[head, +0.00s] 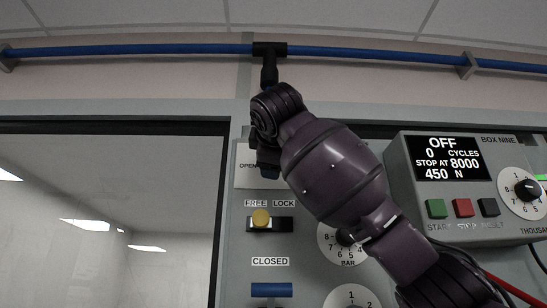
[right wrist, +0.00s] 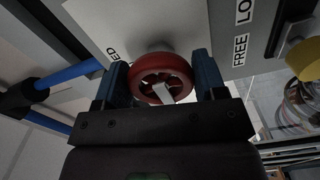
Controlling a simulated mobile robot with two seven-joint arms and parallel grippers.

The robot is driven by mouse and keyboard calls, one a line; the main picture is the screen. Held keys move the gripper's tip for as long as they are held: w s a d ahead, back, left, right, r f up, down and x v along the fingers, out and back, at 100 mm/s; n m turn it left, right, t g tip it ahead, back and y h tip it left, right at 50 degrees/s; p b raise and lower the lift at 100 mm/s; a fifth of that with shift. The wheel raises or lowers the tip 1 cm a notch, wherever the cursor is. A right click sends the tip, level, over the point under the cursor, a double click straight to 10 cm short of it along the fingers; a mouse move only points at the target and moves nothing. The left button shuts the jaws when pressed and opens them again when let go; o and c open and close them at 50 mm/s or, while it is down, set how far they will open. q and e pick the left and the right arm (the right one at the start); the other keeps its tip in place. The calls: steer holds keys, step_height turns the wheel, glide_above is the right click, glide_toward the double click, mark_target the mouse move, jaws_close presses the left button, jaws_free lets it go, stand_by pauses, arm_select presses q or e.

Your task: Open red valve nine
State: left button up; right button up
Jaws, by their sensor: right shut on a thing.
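The red valve (right wrist: 147,83) is a round handwheel on a pale panel, upright between my fingers in the right wrist view. My right gripper (right wrist: 160,66) is shut on it, with one dark blue finger at each side of the rim. A small pale mark shows on the wheel's face. In the head view my right arm comes in from the lower right and its gripper (head: 267,155) is at the panel's upper part, hiding the wheel. My left gripper is not in view.
Below is a yellow knob (head: 261,217) under a "FREE LOCK" label, then a "CLOSED" label (head: 270,261) above a blue bar (head: 271,289). A control box (head: 436,190) reading "OFF" stands right. A blue pipe (head: 150,50) runs along the top.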

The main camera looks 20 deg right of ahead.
steer(key=o, duration=0.9)
steer(key=shift+s, duration=0.1)
arm_select(q)
steer(key=b, duration=0.1)
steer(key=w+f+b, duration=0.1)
steer(key=b, duration=0.1)
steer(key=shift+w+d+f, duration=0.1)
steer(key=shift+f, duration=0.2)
arm_select(e)
steer(key=v, duration=1)
steer(key=shift+s+a, duration=0.15)
steer(key=shift+s, duration=0.2)
